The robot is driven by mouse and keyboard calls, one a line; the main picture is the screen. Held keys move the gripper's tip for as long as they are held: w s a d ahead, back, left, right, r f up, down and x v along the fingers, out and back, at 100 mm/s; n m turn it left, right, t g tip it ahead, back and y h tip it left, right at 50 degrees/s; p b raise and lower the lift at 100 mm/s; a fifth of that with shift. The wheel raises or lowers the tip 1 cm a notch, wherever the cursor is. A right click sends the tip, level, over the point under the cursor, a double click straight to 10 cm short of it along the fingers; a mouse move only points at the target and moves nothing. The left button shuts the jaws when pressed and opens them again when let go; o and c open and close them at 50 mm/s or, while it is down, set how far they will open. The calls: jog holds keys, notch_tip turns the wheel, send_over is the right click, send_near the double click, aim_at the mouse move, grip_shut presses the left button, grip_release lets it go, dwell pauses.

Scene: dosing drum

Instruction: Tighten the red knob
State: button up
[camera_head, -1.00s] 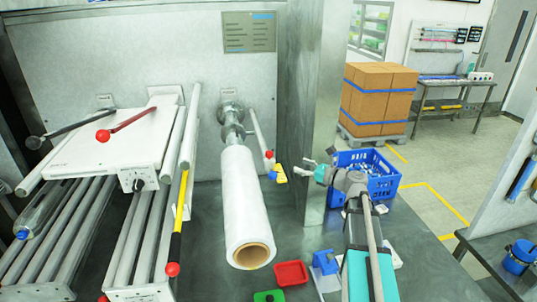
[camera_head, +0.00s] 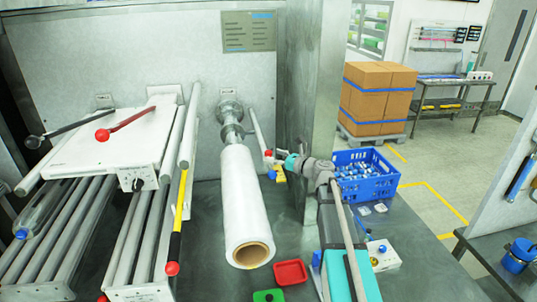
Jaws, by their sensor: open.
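A small red knob (camera_head: 268,153) sits at the lower end of a thin grey lever beside the metal spindle of the white film roll (camera_head: 243,205). My gripper (camera_head: 279,160) is open, with its fingers at or just right of this red knob. I cannot tell whether they touch it. A yellow and blue piece (camera_head: 278,174) shows just below the fingers. Other red ends are a ball (camera_head: 102,135) on a red lever over the white plate and a ball (camera_head: 172,268) on a yellow and black bar; my gripper is far from both.
A steel post (camera_head: 310,100) stands close behind my gripper. A blue crate (camera_head: 367,190) with small items stands to the right. A white box with a blue knob (camera_head: 382,249) stands right of my arm.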

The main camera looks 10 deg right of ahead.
aim_at(269, 151)
jog(key=shift+x, duration=1.6)
grip_shut()
